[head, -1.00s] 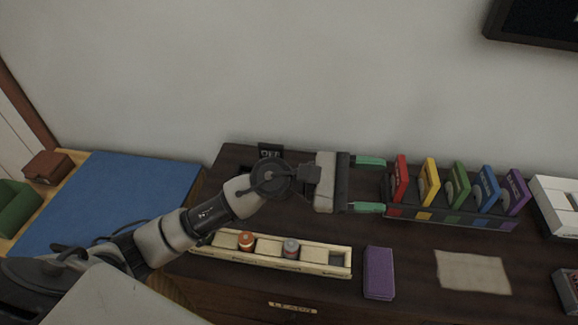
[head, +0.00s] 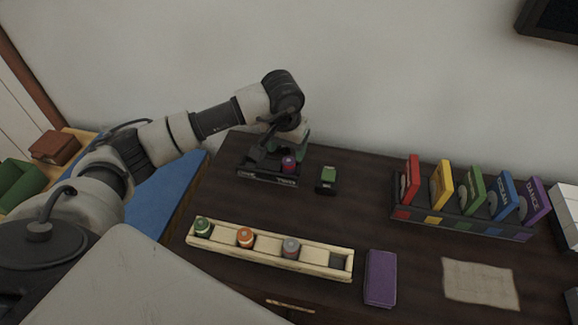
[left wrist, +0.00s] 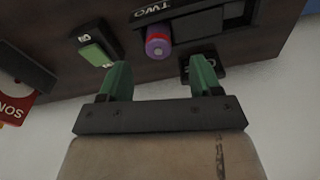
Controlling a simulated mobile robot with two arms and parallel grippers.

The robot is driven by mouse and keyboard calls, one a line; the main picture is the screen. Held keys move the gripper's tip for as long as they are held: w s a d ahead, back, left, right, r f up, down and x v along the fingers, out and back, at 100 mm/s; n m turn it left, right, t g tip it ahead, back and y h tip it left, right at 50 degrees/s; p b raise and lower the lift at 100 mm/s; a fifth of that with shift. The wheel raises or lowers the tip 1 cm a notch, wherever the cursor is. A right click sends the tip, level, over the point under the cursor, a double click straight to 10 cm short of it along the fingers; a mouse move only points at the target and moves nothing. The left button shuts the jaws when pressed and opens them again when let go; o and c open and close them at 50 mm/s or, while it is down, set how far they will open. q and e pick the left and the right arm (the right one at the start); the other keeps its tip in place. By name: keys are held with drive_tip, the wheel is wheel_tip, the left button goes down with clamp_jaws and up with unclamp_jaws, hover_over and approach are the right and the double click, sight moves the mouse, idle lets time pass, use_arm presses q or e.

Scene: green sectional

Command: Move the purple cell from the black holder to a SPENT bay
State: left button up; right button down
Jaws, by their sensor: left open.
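The purple cell (head: 289,163), with a reddish end, stands at the right part of the black holder (head: 268,179) at the back left of the dark desk. In the left wrist view the cell (left wrist: 158,42) sits beside the holder's "TWO" label (left wrist: 152,9). My left gripper (head: 293,144) is open just above and behind the cell, partly hidden by its own wrist. In the left wrist view its green fingers (left wrist: 160,78) are spread, with the cell beyond and between the tips, not gripped. My right gripper is not in view.
A cream tray (head: 215,246) in front holds green, orange and grey cells; its right bay looks empty. A small black block with a green top (head: 327,178) stands right of the holder. A purple box (head: 380,278), a paper (head: 480,284) and a coloured card rack (head: 462,226) lie further right.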

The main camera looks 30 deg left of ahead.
sight(289, 160)
use_arm(q)
drive_tip(key=f, duration=0.3)
drive_tip(key=f+p, duration=0.1)
drive_tip(key=f, duration=0.1)
drive_tip(key=shift+w+f, duration=0.35)
drive_tip(key=shift+c, duration=0.3)
drive_tip(key=c, duration=0.9)
drive_tip(key=shift+c, duration=0.5)
drive_tip(key=shift+r, duration=0.2)
